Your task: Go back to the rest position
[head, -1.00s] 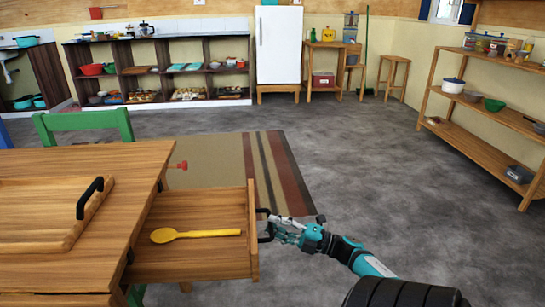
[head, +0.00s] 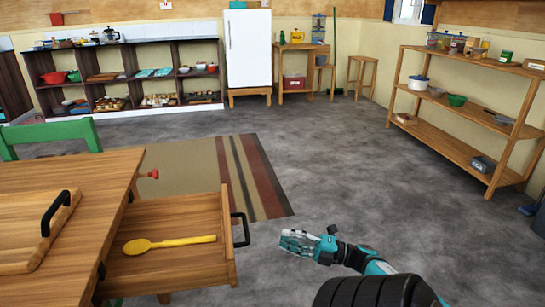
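My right gripper (head: 299,242) is in the head view, to the right of the open drawer (head: 205,268) and apart from its black handle (head: 241,230). No object shows in it, but whether its fingers are open or shut is too small to tell. The drawer is pulled out of the wooden table (head: 60,250). A yellow spoon (head: 168,244) lies inside it. My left gripper is not in view.
A green chair (head: 50,135) stands behind the table. A striped rug (head: 200,172) lies beyond the drawer. A wooden shelf rack (head: 460,140) stands at the right. The grey floor between rug and rack is clear.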

